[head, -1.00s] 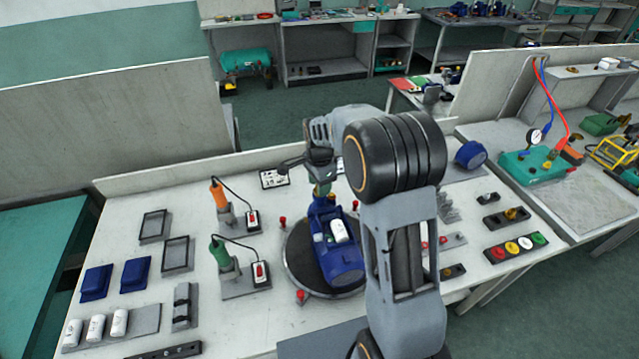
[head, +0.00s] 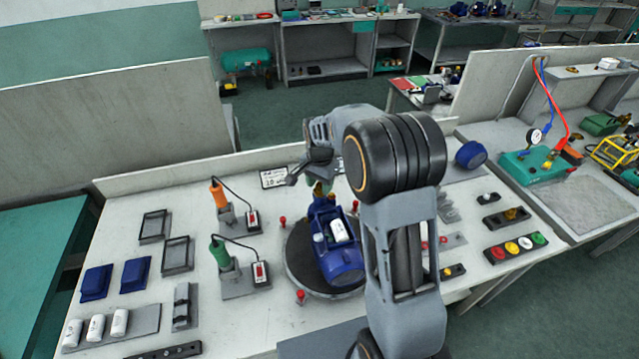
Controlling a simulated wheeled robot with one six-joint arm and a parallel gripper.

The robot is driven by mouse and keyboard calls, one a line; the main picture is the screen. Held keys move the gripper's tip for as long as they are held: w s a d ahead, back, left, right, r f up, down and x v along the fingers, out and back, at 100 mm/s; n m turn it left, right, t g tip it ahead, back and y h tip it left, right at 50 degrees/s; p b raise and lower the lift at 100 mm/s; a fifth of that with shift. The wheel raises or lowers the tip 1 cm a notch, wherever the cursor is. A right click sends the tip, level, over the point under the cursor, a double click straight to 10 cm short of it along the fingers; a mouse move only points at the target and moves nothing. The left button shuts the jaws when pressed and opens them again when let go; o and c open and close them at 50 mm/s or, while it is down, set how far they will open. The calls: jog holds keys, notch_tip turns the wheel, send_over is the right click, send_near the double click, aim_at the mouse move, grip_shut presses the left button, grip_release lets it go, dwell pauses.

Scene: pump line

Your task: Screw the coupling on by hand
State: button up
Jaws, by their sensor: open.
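The blue pump (head: 346,268) lies on the round dark turntable (head: 300,262) in the middle of the bench, with a white part on its top. A small brass-and-green fitting (head: 321,188), which looks like the coupling, stands at the pump's far end. My gripper (head: 312,172) is open just above that fitting, with one dark finger spread out to the left. The other finger is hard to make out against the arm. I cannot tell whether a finger touches the fitting or how its thread sits.
Red knobs (head: 300,297) stand around the turntable. An orange-handled tool (head: 219,195) and a green-handled tool (head: 219,254) stand on holders to the left. White cylinders (head: 97,327) and blue blocks (head: 135,274) lie further left. A button panel (head: 515,247) is at the right.

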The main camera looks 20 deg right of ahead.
jog(key=shift+n, duration=0.8)
jog(key=n, duration=0.3)
jog(key=shift+n, duration=0.3)
jog(key=shift+c, duration=0.3)
grip_shut()
jog(key=shift+m, duration=1.8)
jog(key=shift+m, duration=1.7)
